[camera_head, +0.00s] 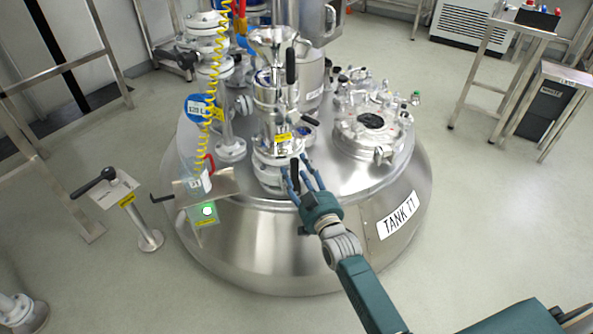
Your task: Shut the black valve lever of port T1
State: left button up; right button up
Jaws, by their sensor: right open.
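Tank T1 (255,245) is a large steel vessel with a "TANK T1" sign (398,215). A steel port column with a funnel (272,40) stands on its top and bears a yellow label (284,138). A black lever (295,172) stands about upright at the column's lower front. My right gripper (303,174) is open at this lever, with its blue fingers on either side of it. I cannot tell whether they touch it. Other black levers show higher on the column, one upright (291,66) and one slanting (310,121). I cannot read which belongs to port T1. My left gripper is not in view.
A yellow coiled hose (214,75) hangs left of the column. A round manhole cover (368,135) and fittings sit on the tank's right. A post with a black handle (95,183) stands at left, and steel stands (495,60) at right. The floor between is clear.

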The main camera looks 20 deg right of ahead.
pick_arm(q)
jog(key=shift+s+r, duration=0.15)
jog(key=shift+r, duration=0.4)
pick_arm(e)
jog(key=shift+w+a, duration=0.1)
jog(key=shift+w, duration=0.7)
grip_shut()
